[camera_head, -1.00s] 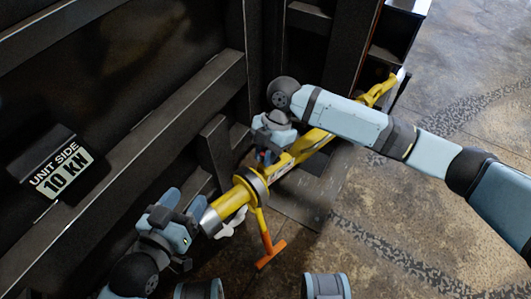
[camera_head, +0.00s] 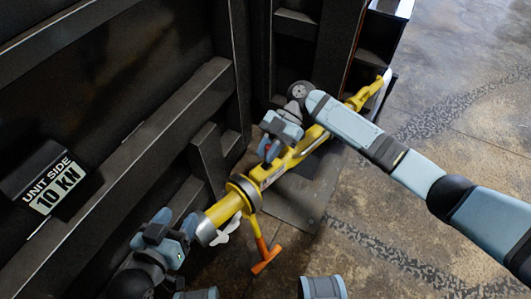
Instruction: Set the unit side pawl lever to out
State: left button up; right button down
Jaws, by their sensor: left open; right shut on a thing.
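A yellow ratchet unit (camera_head: 292,157) runs diagonally from lower left to upper right, with a grey collar (camera_head: 243,191) and a metal end (camera_head: 206,229). A small pale lever (camera_head: 228,231) sticks out below the collar near this lower-left end; I cannot tell for sure whether it is the unit side pawl lever. An orange T-handle (camera_head: 265,256) hangs from the collar. My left gripper (camera_head: 180,221) is open beside the metal end. My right gripper (camera_head: 268,150) is shut at the yellow body's middle; its fingers hide what it holds, and a bit of red shows there.
A dark "UNIT SIDE 10 KN" sign (camera_head: 52,186) is on the black ribbed wall at left. A dark frame (camera_head: 376,40) stands at the upper right. My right arm crosses above the unit. Concrete floor (camera_head: 430,150) at right is clear.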

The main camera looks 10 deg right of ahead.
pick_arm(q)
jog(key=shift+r, duration=0.15)
dwell(0.3)
pick_arm(e)
jog(key=c, duration=1.1)
grip_release()
pick_arm(q)
jog(key=shift+d, duration=0.1)
pick_arm(e)
jog(key=shift+w+d, duration=0.1)
jog(key=shift+w+d+r, duration=0.2)
pick_arm(q)
jog(key=shift+a+f+p, duration=0.25)
jog(key=shift+a+p, duration=0.1)
jog(key=shift+p, duration=0.05)
jog(key=shift+s+a+f+g+y, duration=0.2)
jog(key=shift+s+f+g, duration=0.15)
jog(key=shift+f, duration=0.2)
jog(key=shift+s+a+f+g+y, duration=0.1)
jog(key=shift+s+f+g+y, duration=0.15)
jog(key=shift+f, duration=0.3)
jog(key=shift+s, duration=0.1)
jog(key=shift+r, duration=0.1)
pick_arm(e)
jog(key=v, duration=1.3)
